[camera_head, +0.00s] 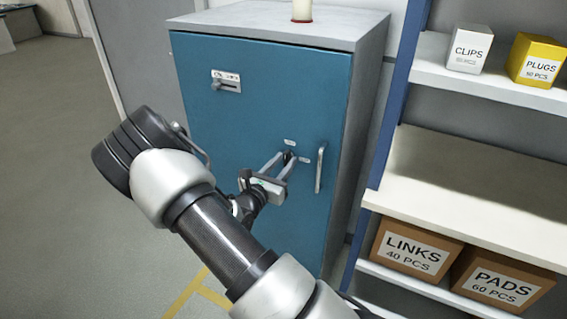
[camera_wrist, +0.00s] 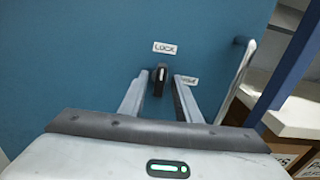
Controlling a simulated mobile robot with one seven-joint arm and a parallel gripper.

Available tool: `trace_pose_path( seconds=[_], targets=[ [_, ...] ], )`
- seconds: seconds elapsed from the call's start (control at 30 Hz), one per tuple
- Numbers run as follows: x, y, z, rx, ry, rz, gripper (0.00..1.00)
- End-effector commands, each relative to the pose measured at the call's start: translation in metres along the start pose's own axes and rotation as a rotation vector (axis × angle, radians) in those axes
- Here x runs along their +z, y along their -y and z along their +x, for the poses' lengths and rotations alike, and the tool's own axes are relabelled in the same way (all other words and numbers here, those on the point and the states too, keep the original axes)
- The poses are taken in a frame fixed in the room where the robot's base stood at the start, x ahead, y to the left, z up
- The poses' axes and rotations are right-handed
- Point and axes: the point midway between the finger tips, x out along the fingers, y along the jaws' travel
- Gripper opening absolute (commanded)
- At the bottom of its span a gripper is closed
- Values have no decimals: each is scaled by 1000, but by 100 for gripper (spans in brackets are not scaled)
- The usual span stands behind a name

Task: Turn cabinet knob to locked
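The blue cabinet door (camera_head: 250,110) faces me. Its small dark knob (camera_wrist: 158,88) shows in the wrist view below a white LOCK label (camera_wrist: 165,47). A second white label (camera_wrist: 190,81) to the knob's right is partly hidden by a finger. The knob's grip stands about upright, with a pale mark on its upper part, on the LOCK side. My gripper (camera_wrist: 160,77) is open, its two fingertips on either side of the knob, with small gaps showing. In the head view my gripper (camera_head: 284,159) reaches the door, and its fingers mostly hide the knob.
A vertical metal handle (camera_head: 320,168) stands close to the right of the knob. A slide latch (camera_head: 226,82) is at the door's upper left. Shelves (camera_head: 480,180) with labelled boxes stand to the right. The floor (camera_head: 70,180) at left is clear.

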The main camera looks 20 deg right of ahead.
Motion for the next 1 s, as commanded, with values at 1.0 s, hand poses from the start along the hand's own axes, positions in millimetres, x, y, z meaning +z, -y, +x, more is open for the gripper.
trace_pose_path(
  seconds=[1.0],
  targets=[
    [0,-1,-141,4,-1,1,31]
  ],
)
